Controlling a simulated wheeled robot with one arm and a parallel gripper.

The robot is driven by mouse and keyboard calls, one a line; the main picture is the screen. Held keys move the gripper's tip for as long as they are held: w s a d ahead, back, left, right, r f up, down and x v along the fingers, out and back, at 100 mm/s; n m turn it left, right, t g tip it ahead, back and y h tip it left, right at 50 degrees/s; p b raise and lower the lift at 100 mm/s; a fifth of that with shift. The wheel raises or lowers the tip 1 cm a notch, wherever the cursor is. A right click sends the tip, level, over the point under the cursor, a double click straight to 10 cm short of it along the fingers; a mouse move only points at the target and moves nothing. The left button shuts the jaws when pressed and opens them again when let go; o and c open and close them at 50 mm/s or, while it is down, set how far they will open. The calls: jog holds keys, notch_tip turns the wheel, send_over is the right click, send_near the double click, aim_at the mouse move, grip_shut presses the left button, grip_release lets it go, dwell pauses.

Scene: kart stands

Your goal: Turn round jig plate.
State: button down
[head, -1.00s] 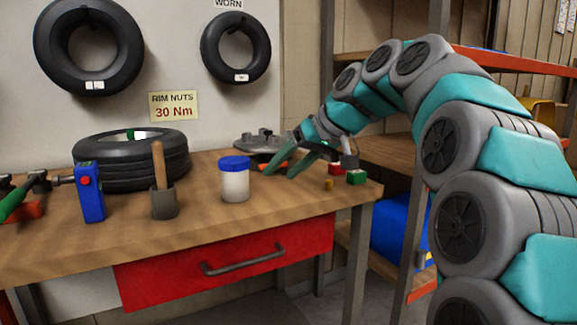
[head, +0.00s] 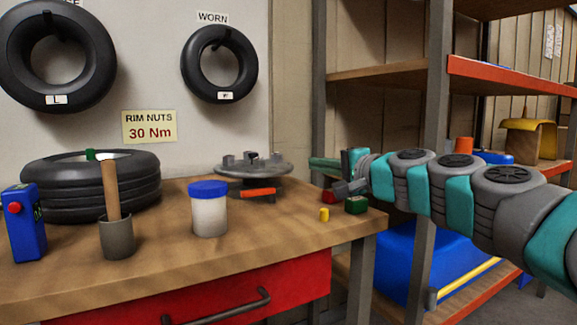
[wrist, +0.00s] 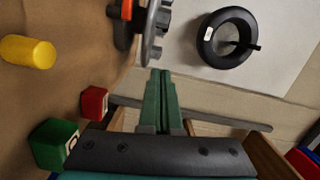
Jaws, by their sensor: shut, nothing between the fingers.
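The round grey jig plate (head: 272,172) with several upright posts sits on a stand at the back right of the bench. An orange bar (head: 257,192) shows at its front, below the rim. My gripper (head: 314,163) is right of the plate, at about plate height, its green fingers shut and empty. In the wrist view the fingers (wrist: 162,75) lie together, and the plate (wrist: 152,28) shows edge-on just beyond the tips, partly cut off by the frame's top. I cannot tell whether the fingertips touch the plate's rim.
A yellow cylinder (head: 324,214), a green block (head: 356,204) and a red block (head: 332,195) lie near the bench's right end. A blue-lidded jar (head: 209,210), a pot with a wooden handle (head: 117,236) and a tyre (head: 90,185) stand left. Shelves (head: 390,72) rise behind my arm.

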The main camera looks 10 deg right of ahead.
aim_at(286, 164)
jog(key=shift+w+d+f+m+t, duration=0.15)
jog(key=shift+d+f+m, duration=0.1)
jog(key=shift+m, duration=0.25)
jog(key=shift+w+d+f+m+t, duration=0.15)
jog(key=shift+d+m, duration=0.1)
jog(key=shift+m, duration=0.25)
jog(key=shift+w+h, duration=0.25)
jog(key=shift+h, duration=0.05)
jog(key=x, duration=1.3)
jog(key=shift+w+a+p, duration=0.15)
jog(key=shift+w+p, duration=0.1)
jog(key=shift+p, duration=0.05)
jog(key=shift+r, duration=0.1)
jog(key=shift+w+y, duration=0.4)
jog(key=shift+w, duration=0.05)
jog(key=shift+w+n+g+y+p, duration=0.4)
jog(key=shift+n+y, duration=0.2)
